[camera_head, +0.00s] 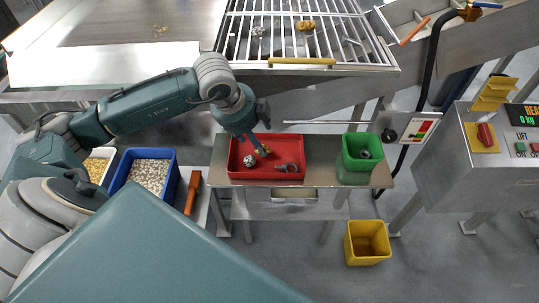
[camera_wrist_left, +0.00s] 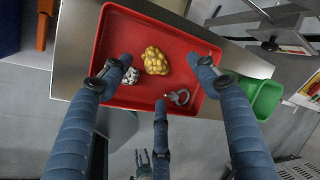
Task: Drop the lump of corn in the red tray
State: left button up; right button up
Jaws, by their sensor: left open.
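The yellow lump of corn (camera_wrist_left: 156,60) lies in the red tray (camera_wrist_left: 108,28), near its middle in the left wrist view. A silvery speckled lump (camera_wrist_left: 130,76) and a grey ring-shaped fitting (camera_wrist_left: 179,97) are also in the tray. My left gripper (camera_wrist_left: 165,75) is open, with its fingers spread over the tray around the corn and apart from it. In the head view my left gripper (camera_head: 258,146) is above the left half of the red tray (camera_head: 318,146) and mostly hides the corn. My right gripper is not in view.
A green bin (camera_head: 350,146) stands right of the tray on the steel bench. A blue bin (camera_head: 150,172) of pale grains is to the left, beside an orange-brown handle (camera_head: 193,190). A slatted grill (camera_head: 290,45) with two lumps is behind. A yellow bin (camera_head: 368,243) is on the floor.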

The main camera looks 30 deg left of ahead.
pick_arm(q)
jog(key=v, duration=0.8)
jog(key=shift+f, duration=0.1)
